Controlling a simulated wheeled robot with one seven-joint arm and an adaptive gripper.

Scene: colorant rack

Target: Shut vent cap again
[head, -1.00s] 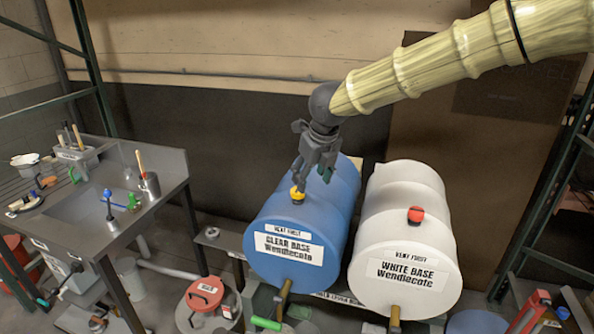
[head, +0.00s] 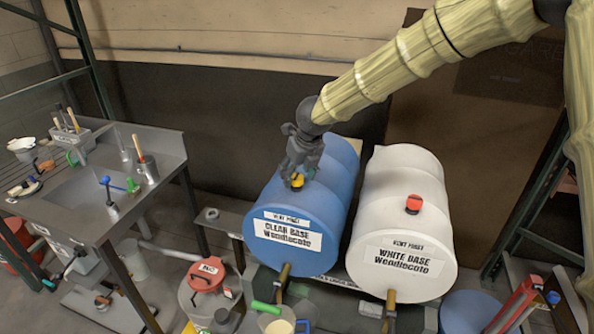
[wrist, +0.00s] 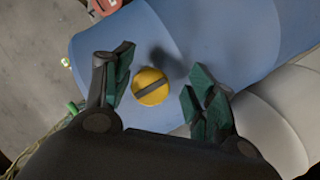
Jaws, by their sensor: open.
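The yellow vent cap (head: 297,181) sits on top of the blue clear base drum (head: 318,190), near its front end. In the wrist view the cap (wrist: 150,87) is round with a dark bar across its top. My gripper (head: 297,174) is over the cap. In the wrist view its green-padded fingers (wrist: 160,95) are open, one on each side of the cap, with the left finger closer to it. A gap shows on both sides. Whether the cap is fully seated cannot be told.
A white base drum (head: 400,215) with a red cap (head: 413,204) lies close on the right. A steel sink bench (head: 120,205) stands at the left. Below the drums are a red-lidded can (head: 207,275) and a cup of pale liquid (head: 277,325).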

